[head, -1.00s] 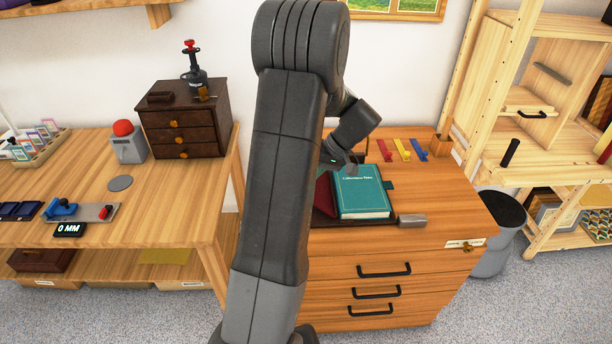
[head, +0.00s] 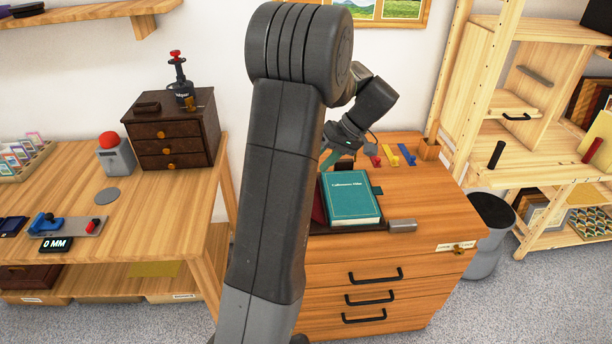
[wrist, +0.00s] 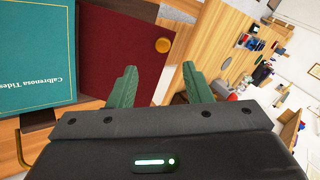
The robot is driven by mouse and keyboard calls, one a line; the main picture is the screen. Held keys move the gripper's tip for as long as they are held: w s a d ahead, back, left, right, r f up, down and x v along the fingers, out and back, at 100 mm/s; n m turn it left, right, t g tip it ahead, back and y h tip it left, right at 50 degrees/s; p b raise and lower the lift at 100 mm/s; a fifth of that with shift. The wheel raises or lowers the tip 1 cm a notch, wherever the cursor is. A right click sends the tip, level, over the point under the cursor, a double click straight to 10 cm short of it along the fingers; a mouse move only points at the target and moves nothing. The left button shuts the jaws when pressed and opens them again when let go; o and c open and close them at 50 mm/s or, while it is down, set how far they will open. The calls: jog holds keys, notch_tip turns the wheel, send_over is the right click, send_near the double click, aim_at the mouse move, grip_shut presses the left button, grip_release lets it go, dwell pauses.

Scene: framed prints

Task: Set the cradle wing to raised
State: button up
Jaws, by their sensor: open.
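A teal book (head: 352,198) lies closed on a dark cradle on the wooden drawer cabinet. A dark red panel (head: 318,208), which looks like the cradle wing, shows as a narrow strip left of the book; my arm hides the rest. In the wrist view the red panel (wrist: 118,50) lies beside the book (wrist: 35,55) and bears a round brass knob (wrist: 163,45). It looks flat, though its exact tilt is hard to tell. My gripper (wrist: 158,88) is open and empty, its green fingers pointing toward the panel's knob end.
A grey block (head: 402,225) sits at the cradle's right front. Red, blue and yellow clips (head: 391,156) lie behind the book. A left table (head: 130,225) holds a dark drawer box (head: 170,135). The cabinet top's right side is clear.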

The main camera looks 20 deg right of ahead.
jog(key=shift+v, duration=2.25)
jog(key=x, duration=1.4)
jog(key=shift+w+r, duration=0.1)
jog(key=shift+a, duration=0.15)
